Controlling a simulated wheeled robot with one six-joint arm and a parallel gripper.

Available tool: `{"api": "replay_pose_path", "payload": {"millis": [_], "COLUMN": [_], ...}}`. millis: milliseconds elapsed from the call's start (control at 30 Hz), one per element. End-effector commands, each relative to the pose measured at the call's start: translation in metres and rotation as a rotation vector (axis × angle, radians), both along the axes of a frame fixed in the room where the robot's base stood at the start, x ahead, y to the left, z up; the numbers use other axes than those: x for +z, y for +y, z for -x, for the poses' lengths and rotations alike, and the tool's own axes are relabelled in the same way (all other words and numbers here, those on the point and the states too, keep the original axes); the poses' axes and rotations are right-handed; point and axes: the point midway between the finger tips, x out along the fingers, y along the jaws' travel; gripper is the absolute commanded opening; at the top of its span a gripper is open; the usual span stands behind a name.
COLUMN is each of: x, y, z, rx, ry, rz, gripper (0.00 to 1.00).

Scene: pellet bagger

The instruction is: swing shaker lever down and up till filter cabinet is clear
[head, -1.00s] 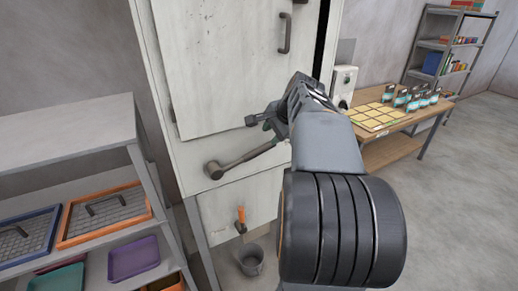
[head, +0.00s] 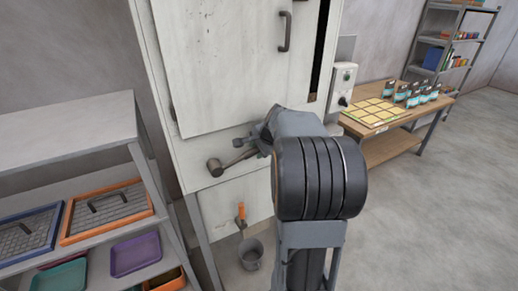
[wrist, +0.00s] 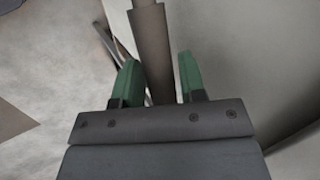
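The filter cabinet (head: 225,70) is a tall, worn off-white cabinet with a large front panel and a dark handle. In the wrist view the dark lever bar (wrist: 150,45) runs between the two green fingers of my gripper (wrist: 158,75). The fingers stand apart, with a gap visible on the left side of the bar. Whether the right finger touches it I cannot tell.
Below the lever are an orange-handled part (head: 241,212) and a grey bucket (head: 251,254). A grey shelf (head: 65,120) with trays stands at left. A control box (head: 343,85) is on the cabinet's right side, beside a wooden table (head: 400,122). Floor at right is clear.

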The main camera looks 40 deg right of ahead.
Motion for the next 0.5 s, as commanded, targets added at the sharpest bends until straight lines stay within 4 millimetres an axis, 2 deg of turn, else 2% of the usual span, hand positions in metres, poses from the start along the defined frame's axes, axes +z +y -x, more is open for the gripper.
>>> {"api": "replay_pose_path", "payload": {"millis": [167, 500], "x": [0.0000, 0.0003], "y": [0.0001, 0.0001], "z": [0.0001, 0.0003], "rx": [0.000, 0.001], "ry": [0.000, 0.000], "rz": [0.000, 0.001], "gripper": [0.37, 0.04]}}
